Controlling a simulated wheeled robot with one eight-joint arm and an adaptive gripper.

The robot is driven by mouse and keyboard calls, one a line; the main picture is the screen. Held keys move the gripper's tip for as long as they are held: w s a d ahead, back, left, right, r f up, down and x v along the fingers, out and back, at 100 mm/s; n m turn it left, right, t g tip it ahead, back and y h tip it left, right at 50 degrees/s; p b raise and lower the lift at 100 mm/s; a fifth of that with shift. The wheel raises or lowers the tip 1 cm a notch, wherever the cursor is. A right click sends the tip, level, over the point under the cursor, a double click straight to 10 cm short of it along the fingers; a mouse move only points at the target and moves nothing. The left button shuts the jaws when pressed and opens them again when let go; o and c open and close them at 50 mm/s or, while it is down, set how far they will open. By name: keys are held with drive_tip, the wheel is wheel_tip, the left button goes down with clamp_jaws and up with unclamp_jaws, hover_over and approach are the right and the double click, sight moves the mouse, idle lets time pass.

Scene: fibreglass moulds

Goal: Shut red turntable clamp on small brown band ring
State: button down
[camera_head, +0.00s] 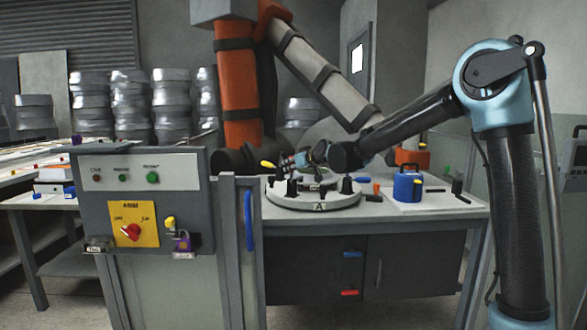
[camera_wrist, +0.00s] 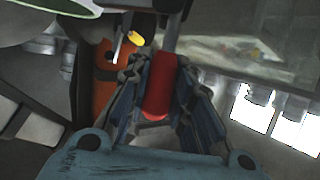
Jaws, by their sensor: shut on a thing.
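The round grey turntable (camera_head: 315,203), marked A, sits on the workbench in the head view, with several dark clamps around its top. My gripper (camera_head: 299,159) is over the turntable's back edge. In the wrist view my gripper (camera_wrist: 160,95) is shut on the red clamp handle (camera_wrist: 158,88), which lies between the two finger pads. The handle's metal shaft runs up out of the picture. Whether the clamp is open or closed cannot be told. I cannot make out the small brown band ring; the arm and clamps may hide it.
A yellow clamp handle (camera_head: 268,165) stands up left of my gripper. A blue can (camera_head: 407,187) stands farther right on the workbench (camera_head: 440,207). A control cabinet (camera_head: 141,200) stands in front at left.

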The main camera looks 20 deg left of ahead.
drive_tip(key=c, duration=1.4)
unclamp_jaws()
drive_tip(key=shift+w+d+r, duration=0.15)
drive_tip(key=shift+w, duration=0.15)
drive_tip(key=shift+s, duration=0.15)
drive_tip(key=shift+s, duration=0.1)
drive_tip(key=v, duration=1.1)
drive_tip(key=shift+d, duration=0.35)
drive_tip(key=shift+r, duration=0.1)
